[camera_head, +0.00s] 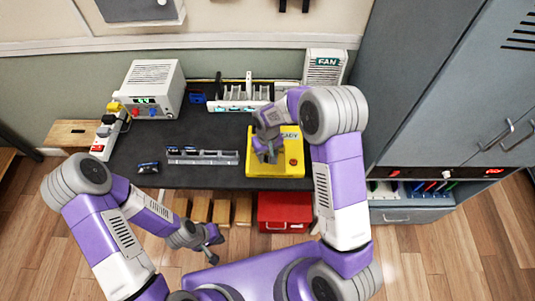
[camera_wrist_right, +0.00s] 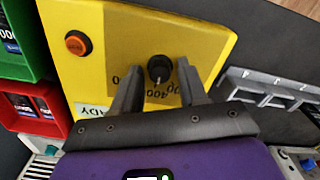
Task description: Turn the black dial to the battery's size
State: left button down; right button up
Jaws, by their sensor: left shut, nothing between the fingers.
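The yellow box (camera_head: 285,172) stands at the right part of the dark table. In the right wrist view its face (camera_wrist_right: 205,35) carries the black dial (camera_wrist_right: 159,68), an orange button (camera_wrist_right: 76,43), a READY label and partly hidden printed numbers around the dial. My right gripper (camera_wrist_right: 158,72) is open, with one finger on each side of the dial; contact cannot be told. In the head view the right gripper (camera_head: 268,152) covers the dial. My left gripper (camera_head: 212,241) is shut and empty, low in front of the table. I cannot clearly make out which item is the battery.
A grey slotted rack (camera_head: 202,157) and a small dark item (camera_head: 148,168) lie left of the box. A power supply (camera_head: 153,88) and a FAN unit (camera_head: 324,68) stand behind. Green (camera_wrist_right: 22,40) and red (camera_wrist_right: 42,122) bins sit beside the box.

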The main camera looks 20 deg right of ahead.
aim_at(267, 157)
jog(key=shift+o, duration=1)
notch_tip(267, 157, up, 8)
jog(key=shift+f+p, duration=0.2)
jog(key=shift+p, duration=0.25)
jog(key=shift+f, duration=0.1)
